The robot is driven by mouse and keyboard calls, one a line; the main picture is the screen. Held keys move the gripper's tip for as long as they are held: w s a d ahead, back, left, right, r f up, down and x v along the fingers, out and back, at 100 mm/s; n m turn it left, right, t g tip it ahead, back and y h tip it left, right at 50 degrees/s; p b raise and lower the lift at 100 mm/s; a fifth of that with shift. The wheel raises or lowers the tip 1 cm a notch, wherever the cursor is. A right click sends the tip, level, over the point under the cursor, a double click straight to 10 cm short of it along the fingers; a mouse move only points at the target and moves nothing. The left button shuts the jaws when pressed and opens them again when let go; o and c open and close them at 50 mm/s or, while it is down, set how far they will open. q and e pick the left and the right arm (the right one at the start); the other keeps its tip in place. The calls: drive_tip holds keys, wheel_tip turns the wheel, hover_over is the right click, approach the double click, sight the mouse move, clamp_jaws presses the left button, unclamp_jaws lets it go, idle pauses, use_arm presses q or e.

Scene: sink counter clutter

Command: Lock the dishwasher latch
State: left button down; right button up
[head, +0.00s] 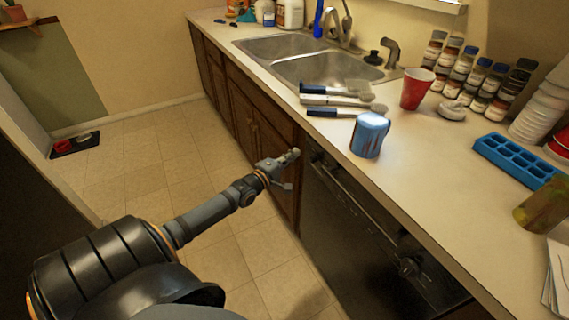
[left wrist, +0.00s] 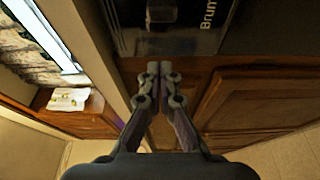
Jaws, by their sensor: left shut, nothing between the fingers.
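The black dishwasher (head: 365,235) is under the counter at the right in the head view, and its door looks shut. Its dark front with the letters "Brum" (left wrist: 207,14) shows at the top of the left wrist view. A dark raised part (left wrist: 162,12) on that front may be the latch; its position cannot be told. A round knob (head: 408,266) is farther right on the front. My left gripper (head: 291,158) is shut and empty, near the dishwasher's upper left corner. In the left wrist view its fingertips (left wrist: 160,68) are together, pointing toward the dishwasher front. My right gripper is not in view.
Wooden cabinets (head: 250,125) stand left of the dishwasher. On the counter (head: 430,150) are a blue cup (head: 370,136) near the edge, brushes (head: 335,100), a red cup (head: 416,90) and several spice jars.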

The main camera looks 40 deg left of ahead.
sight(318, 159)
use_arm(q)
drive_tip(key=d, duration=0.1)
drive_tip(key=w+d, duration=0.1)
drive_tip(key=d+p, duration=0.1)
drive_tip(key=shift+w+r, duration=0.2)
drive_tip(key=shift+w, duration=0.05)
drive_tip(key=shift+s+d, duration=0.2)
drive_tip(key=shift+d, duration=0.1)
drive_tip(key=shift+d+f, duration=0.1)
drive_tip(key=shift+f, duration=0.15)
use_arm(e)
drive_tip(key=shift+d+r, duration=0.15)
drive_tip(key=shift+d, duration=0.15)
use_arm(q)
drive_tip(key=shift+d, duration=0.1)
drive_tip(key=d+p, duration=0.1)
drive_tip(key=s+d+p, duration=0.1)
drive_tip(key=d, duration=0.1)
drive_tip(key=shift+s+d+r, duration=0.1)
drive_tip(key=shift+s+r, duration=0.05)
drive_tip(key=shift+s, duration=0.05)
drive_tip(key=shift+d, duration=0.1)
drive_tip(key=shift+f, duration=0.25)
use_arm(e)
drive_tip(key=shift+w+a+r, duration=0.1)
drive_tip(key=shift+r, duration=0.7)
